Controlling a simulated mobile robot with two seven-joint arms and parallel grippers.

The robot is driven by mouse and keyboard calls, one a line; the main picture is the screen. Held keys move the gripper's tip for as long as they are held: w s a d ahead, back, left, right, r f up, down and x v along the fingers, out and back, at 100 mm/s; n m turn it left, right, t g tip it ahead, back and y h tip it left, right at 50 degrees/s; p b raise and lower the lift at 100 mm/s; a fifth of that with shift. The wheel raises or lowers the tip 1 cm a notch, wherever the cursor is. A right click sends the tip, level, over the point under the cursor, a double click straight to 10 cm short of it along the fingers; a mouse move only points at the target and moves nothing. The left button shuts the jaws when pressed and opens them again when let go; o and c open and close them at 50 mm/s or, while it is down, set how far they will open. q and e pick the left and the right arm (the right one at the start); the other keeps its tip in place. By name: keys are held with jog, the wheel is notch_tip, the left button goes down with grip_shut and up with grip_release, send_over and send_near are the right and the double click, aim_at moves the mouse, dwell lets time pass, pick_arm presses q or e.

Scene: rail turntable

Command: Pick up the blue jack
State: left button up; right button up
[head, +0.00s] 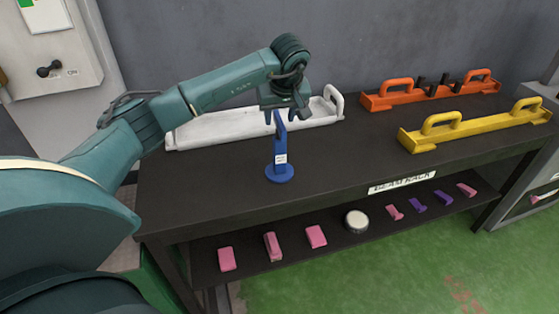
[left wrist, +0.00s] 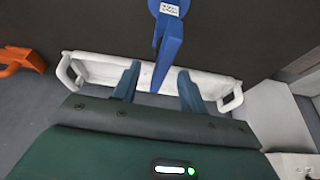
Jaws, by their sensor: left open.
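The blue jack (head: 279,158) stands upright on the dark bench top, with a round base, a flat post and a small white label. My left gripper (head: 287,113) is over the jack's top end, pointing down. In the left wrist view the jack (left wrist: 167,45) reaches from the top edge toward the gap between the two fingers of my left gripper (left wrist: 157,88). The fingers are apart, with clear room on either side of the jack's end. Whether either finger touches the jack cannot be told. My right gripper is not in view.
A white tray with handles (head: 215,128) lies behind the jack and also shows in the left wrist view (left wrist: 100,71). An orange beam (head: 428,94) and a yellow beam (head: 475,126) lie at the right. The shelf below (head: 283,258) holds several pink and purple blocks. Bench top around the jack's base is clear.

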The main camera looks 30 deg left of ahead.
pick_arm(q)
jog(key=x, duration=0.3)
jog(key=shift+s+f, duration=0.1)
jog(key=shift+f, duration=0.35)
jog(key=shift+c, duration=0.5)
grip_shut()
jog(key=shift+r, duration=0.1)
dwell(0.4)
